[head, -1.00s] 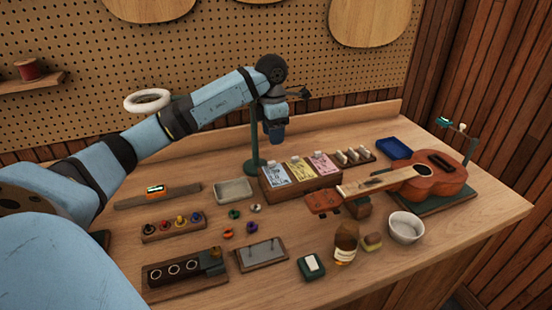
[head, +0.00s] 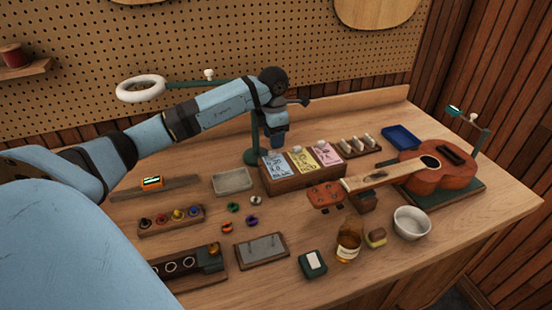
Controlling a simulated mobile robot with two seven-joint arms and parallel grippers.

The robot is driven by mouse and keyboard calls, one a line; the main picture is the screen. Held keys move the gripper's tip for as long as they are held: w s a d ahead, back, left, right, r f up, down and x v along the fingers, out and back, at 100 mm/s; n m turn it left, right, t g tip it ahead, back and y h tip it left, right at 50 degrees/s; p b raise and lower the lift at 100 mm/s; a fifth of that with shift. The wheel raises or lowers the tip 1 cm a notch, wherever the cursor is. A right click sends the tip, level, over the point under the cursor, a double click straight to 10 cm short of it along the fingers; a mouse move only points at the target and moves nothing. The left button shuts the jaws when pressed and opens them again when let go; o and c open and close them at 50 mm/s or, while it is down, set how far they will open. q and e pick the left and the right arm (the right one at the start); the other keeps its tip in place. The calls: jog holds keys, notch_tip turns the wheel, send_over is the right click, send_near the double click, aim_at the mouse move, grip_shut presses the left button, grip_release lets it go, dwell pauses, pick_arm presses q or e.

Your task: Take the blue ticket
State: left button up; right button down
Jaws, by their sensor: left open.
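The blue ticket (head: 277,167) is the leftmost of three tickets in a wooden holder (head: 303,184). A yellow ticket (head: 304,158) and a pink ticket (head: 327,151) stand to its right. My left gripper (head: 276,142) points down just above and behind the blue ticket's top edge. It is open and empty; its fingers are small and dark here, and I cannot tell whether they touch the ticket. My right gripper is not in view.
A grey metal tray (head: 232,181) lies left of the holder. A green lamp post stands just behind it. A ukulele (head: 435,167) reaches its headstock close to the holder's right front. A brown bottle (head: 349,243) and a white bowl (head: 411,222) stand nearer the front.

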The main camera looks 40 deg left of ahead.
aim_at(274, 152)
pick_arm(q)
notch_tip(274, 152, down, 5)
jog(key=shift+a+f+p, duration=0.1)
jog(key=shift+p, duration=0.3)
grip_shut()
